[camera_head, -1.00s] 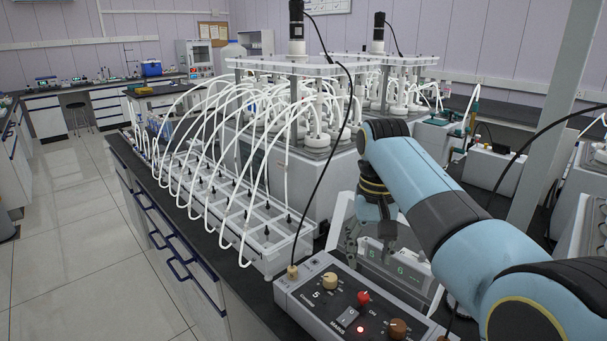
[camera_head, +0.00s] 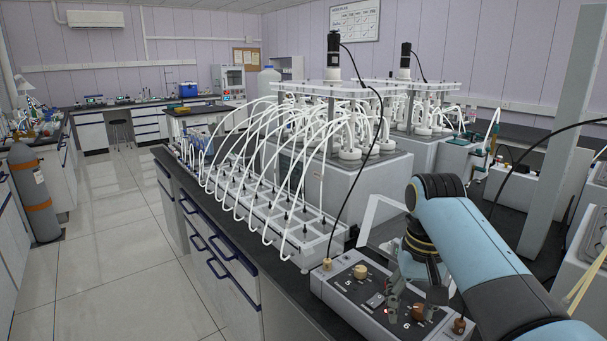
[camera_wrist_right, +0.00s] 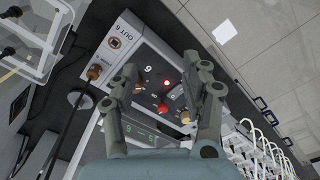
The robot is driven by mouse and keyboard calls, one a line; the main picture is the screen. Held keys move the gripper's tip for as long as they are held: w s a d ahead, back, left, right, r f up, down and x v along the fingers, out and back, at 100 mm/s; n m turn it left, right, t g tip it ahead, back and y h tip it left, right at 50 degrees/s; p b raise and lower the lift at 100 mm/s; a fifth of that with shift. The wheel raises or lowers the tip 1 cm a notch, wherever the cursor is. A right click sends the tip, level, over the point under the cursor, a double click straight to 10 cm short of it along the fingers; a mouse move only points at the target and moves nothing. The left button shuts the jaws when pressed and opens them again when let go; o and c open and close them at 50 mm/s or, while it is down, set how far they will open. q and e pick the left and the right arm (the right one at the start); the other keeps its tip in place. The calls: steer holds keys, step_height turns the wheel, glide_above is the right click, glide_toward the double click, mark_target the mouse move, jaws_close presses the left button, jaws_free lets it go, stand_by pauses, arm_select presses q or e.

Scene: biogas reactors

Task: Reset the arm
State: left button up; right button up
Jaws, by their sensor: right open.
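My right arm, light blue and black, comes in from the lower right in the head view. Its gripper (camera_head: 405,308) points down over the right part of a white control box with a dark panel (camera_head: 345,291). In the right wrist view my right gripper (camera_wrist_right: 163,68) is open, with nothing between its fingers. The control box (camera_wrist_right: 140,48) lies beyond the fingertips there, with a lit red light, a red knob (camera_wrist_right: 163,107) and other knobs. I cannot tell whether the gripper touches the box. My left gripper is not in view.
A long rack (camera_head: 318,245) with several white tubes stands on the dark bench beside the box. Reactors (camera_head: 345,150) stand behind it. A grey pillar (camera_head: 560,150) rises at the right. The floor aisle (camera_head: 110,240) at the left is clear, past a gas cylinder (camera_head: 33,190).

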steer(key=s+d+f+t, duration=0.1)
steer(key=s+d+f, duration=0.15)
steer(key=s, duration=0.45)
steer(key=s+d+f+t, duration=0.1)
steer(key=s+d, duration=0.3)
steer(key=s, duration=0.4)
steer(key=s+d+r+n+t, duration=0.1)
steer(key=s+r, duration=0.3)
steer(key=s, duration=0.4)
steer(key=s+d+r+n, duration=0.1)
steer(key=s+r, duration=0.3)
steer(key=s, duration=0.4)
step_height(320, 180, down, 40)
steer(key=s+d+g+b, duration=0.1)
steer(key=s+d+b, duration=0.1)
steer(key=b, duration=1)
arm_select(q)
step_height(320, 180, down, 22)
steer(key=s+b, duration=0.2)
steer(key=b, duration=0.8)
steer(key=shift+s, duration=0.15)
arm_select(e)
steer(key=s+f, duration=0.9)
steer(key=f, duration=0.3)
steer(key=s+d+f+g, duration=0.1)
steer(key=s+f, duration=0.8)
steer(key=f, duration=0.4)
steer(key=shift+h, duration=0.4)
